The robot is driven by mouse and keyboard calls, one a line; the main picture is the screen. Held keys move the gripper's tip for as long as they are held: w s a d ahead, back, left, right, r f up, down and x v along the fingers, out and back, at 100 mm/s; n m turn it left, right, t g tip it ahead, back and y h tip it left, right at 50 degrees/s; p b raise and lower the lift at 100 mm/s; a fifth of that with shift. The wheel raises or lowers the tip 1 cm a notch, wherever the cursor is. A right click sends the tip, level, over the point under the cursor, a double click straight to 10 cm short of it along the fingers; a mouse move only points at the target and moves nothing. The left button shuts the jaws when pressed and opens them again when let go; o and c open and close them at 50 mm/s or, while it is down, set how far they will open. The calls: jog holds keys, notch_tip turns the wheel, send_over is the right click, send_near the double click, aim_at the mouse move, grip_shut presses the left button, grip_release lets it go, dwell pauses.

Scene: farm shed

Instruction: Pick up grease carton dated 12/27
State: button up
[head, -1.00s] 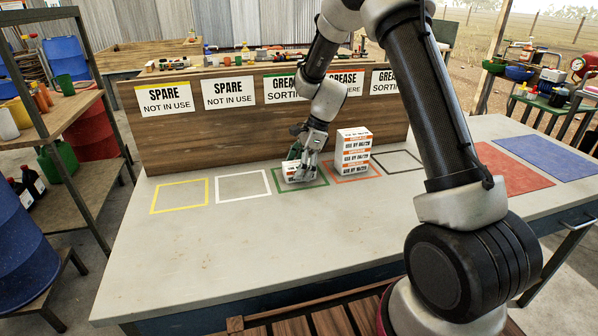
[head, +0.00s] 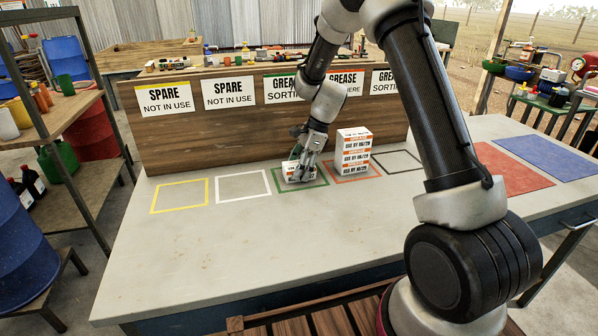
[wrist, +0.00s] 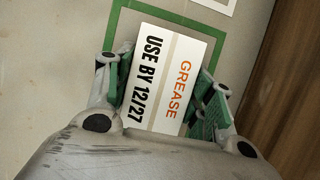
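The grease carton dated 12/27 (wrist: 165,75) is a small white box with orange GREASE lettering and black USE BY 12/27. It fills the middle of the wrist view and also shows in the head view (head: 294,176), partly behind the fingers. It sits inside the green outlined square (head: 283,191) on the table. My gripper (wrist: 163,93) is open around the carton, with one green-padded finger on each side. The pads are very close to its sides; contact is not clear. In the head view my gripper (head: 308,170) reaches down from above.
A stack of white and orange cartons (head: 354,152) stands close to the right in the orange square. White (head: 243,186) and yellow (head: 180,196) squares lie empty to the left. A wooden board with signs (head: 200,140) rises behind. The table front (head: 220,255) is clear.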

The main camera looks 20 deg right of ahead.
jog(key=shift+c, duration=0.7)
jog(key=shift+r, duration=0.15)
